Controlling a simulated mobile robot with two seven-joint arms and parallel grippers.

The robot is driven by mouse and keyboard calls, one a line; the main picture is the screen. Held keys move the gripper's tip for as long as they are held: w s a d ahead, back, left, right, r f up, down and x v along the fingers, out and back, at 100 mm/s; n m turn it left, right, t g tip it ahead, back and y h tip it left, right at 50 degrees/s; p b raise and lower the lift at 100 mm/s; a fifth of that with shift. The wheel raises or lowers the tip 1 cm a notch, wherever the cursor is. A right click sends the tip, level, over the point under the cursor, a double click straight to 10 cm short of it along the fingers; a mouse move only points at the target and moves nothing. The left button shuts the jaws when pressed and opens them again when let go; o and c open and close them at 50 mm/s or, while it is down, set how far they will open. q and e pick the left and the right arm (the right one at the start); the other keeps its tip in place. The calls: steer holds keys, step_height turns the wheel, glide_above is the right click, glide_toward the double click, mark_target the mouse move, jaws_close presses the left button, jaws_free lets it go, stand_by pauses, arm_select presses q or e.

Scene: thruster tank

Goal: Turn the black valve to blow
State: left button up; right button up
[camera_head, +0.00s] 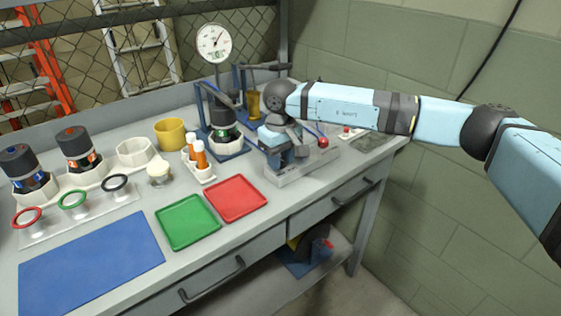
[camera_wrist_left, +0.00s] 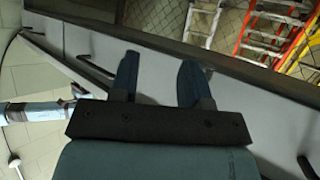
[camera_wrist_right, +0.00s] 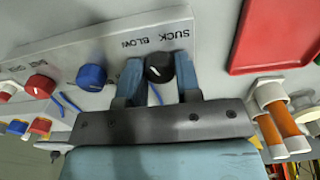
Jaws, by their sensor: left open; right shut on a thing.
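The black valve (camera_wrist_right: 159,67) is a round knob on a grey panel, just below the printed words SUCK and BLOW in the right wrist view. A small pale mark shows on its face; which word it points at I cannot tell. My right gripper (camera_wrist_right: 160,75) has one finger on each side of the knob and is shut on it. In the head view my right gripper (camera_head: 285,155) points down at the panel (camera_head: 297,174) and hides the knob. My left gripper (camera_wrist_left: 160,80) shows only in the left wrist view, open and empty, away from the panel.
A blue knob (camera_wrist_right: 91,77) and a red knob (camera_wrist_right: 40,86) share the panel. A red tray (camera_head: 236,198), a green tray (camera_head: 187,222) and a rack with orange-and-white tubes (camera_head: 201,158) lie left of the panel. A dial gauge (camera_head: 214,43) stands behind.

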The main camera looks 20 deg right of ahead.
steer(key=n, duration=0.2)
steer(key=shift+n+b, duration=0.3)
arm_select(q)
steer(key=shift+d, duration=0.1)
arm_select(e)
steer(key=shift+n, duration=1)
arm_select(q)
steer(key=shift+b, duration=0.3)
arm_select(e)
steer(key=shift+r, duration=0.1)
steer(key=o, duration=0.9)
arm_select(q)
steer(key=shift+a+p, duration=0.2)
steer(key=shift+p, duration=0.7)
arm_select(e)
step_height(320, 180, up, 14)
steer(key=shift+f, duration=0.1)
